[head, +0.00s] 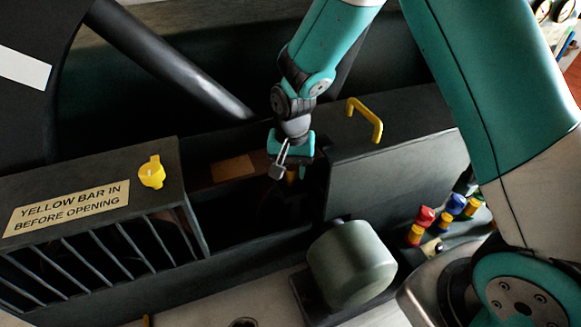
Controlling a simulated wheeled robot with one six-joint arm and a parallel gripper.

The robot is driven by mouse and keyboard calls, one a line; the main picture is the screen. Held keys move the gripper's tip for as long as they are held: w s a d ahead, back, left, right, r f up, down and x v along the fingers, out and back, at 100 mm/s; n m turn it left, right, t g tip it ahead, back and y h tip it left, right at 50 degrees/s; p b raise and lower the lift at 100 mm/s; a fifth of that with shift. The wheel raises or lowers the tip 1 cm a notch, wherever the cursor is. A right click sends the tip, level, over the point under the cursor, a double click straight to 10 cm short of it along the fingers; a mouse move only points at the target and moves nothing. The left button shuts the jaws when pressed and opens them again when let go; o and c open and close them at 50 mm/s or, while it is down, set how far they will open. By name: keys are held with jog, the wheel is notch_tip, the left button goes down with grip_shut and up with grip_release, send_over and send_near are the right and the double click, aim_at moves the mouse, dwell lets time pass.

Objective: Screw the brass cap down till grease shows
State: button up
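My gripper (284,167) points down into the dark opening between the slatted guard and the closed cover. Most of this piece is hidden by the gripper and by shadow. I cannot tell whether the fingers are closed on it or only next to it. No grease can be made out.
A slatted dark guard (75,235) with a yellow knob (152,172) and a lettered sign (66,208) stands left. A dark cover (400,160) with a yellow handle (377,122) borders the opening on the right. A grey-green cylinder (350,264) stands in front.

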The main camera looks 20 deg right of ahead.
jog(key=shift+c, duration=1.2)
jog(key=n+b, duration=0.1)
jog(key=n, duration=0.4)
jog(key=shift+n+b, duration=0.3)
jog(key=shift+n, duration=0.1)
jog(key=n+b, duration=0.1)
jog(key=n, duration=0.4)
jog(key=n+b, duration=0.1)
jog(key=n, duration=0.5)
jog(key=shift+w+d+n, duration=0.1)
jog(key=shift+n, duration=0.3)
jog(key=n, duration=0.5)
jog(key=shift+n, duration=0.4)
